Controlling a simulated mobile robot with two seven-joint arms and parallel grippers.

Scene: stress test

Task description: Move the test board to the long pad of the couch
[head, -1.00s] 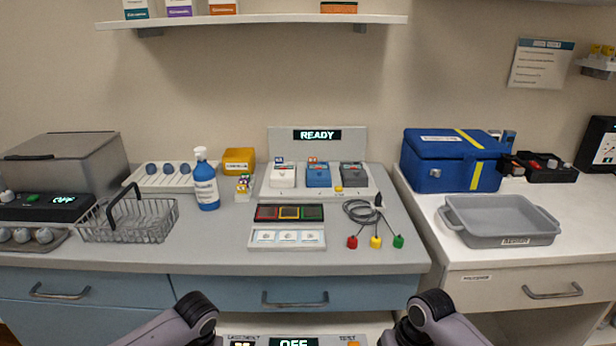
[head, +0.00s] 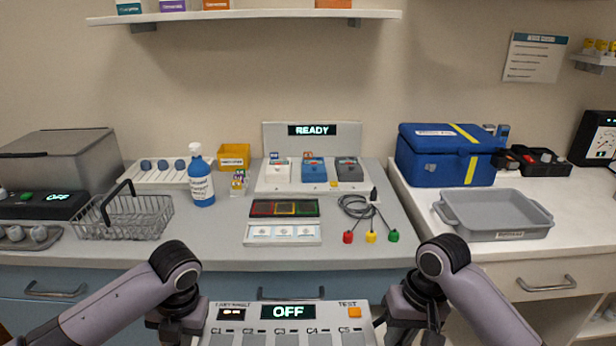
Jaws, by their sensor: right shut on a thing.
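The test board (head: 230,328) is a pale panel at the bottom centre of the head view. It has a display reading OFF, an orange TEST button and slots labelled C1 to C5. Its lower part is cut off by the frame edge. My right gripper (head: 388,322) is shut on the board's right side; its fingertips are partly hidden. My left gripper (head: 190,324) is at the board's left edge, and its fingers are too hidden to tell whether they grip. The couch and its long pad are not in view.
The grey counter (head: 225,258) with drawers lies just beyond the board. On it are a wire basket (head: 125,218), a blue bottle (head: 201,185), a READY station (head: 350,150) and coloured leads (head: 370,225). A grey tray (head: 495,225) and blue case (head: 440,160) stand on the right counter.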

